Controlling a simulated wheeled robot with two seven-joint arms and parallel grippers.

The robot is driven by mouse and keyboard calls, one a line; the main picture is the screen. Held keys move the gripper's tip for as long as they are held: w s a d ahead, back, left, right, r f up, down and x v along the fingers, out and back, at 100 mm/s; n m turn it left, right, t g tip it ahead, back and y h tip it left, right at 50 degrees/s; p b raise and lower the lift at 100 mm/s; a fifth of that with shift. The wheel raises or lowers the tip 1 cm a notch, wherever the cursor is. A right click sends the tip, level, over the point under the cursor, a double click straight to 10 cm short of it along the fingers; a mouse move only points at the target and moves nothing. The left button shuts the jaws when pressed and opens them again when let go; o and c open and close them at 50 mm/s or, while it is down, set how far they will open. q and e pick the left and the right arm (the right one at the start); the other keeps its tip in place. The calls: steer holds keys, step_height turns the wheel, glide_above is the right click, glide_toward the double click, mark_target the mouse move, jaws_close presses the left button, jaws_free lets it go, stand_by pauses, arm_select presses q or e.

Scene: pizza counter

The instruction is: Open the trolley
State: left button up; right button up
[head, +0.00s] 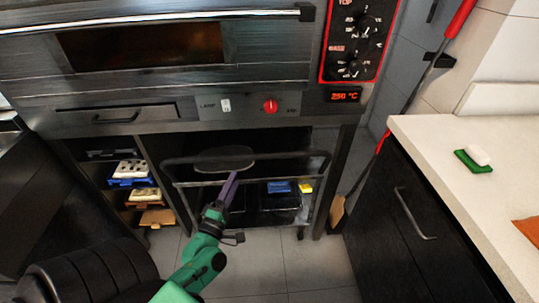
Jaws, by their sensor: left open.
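The trolley (312,184) stands under the oven, between the oven's legs. It has a dark curved handle rail (290,154) along its upper front and a lighter bar below it. A grey round plate or pan (222,158) shows at its top, behind the rail. Dark bins sit lower in it, with a blue item (279,187) and a yellow item (305,187) on the right. My left gripper (234,176) is open, its narrow purple fingers reaching up to the trolley's front just below the rail. I cannot tell whether it touches. My right gripper is out of view.
The oven (180,90) overhangs the trolley. A shelf with trays (131,169) is on the left. A dark cabinet (405,225) with a pale counter (450,140) stands right, beside a red-handled tool (457,20). Tiled floor (305,260) is clear in front.

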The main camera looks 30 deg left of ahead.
arm_select(q)
steer(key=x, duration=1.4)
steer(key=shift+f+p, duration=0.2)
steer(key=shift+p, duration=0.15)
steer(key=shift+s, duration=0.1)
jaws_close()
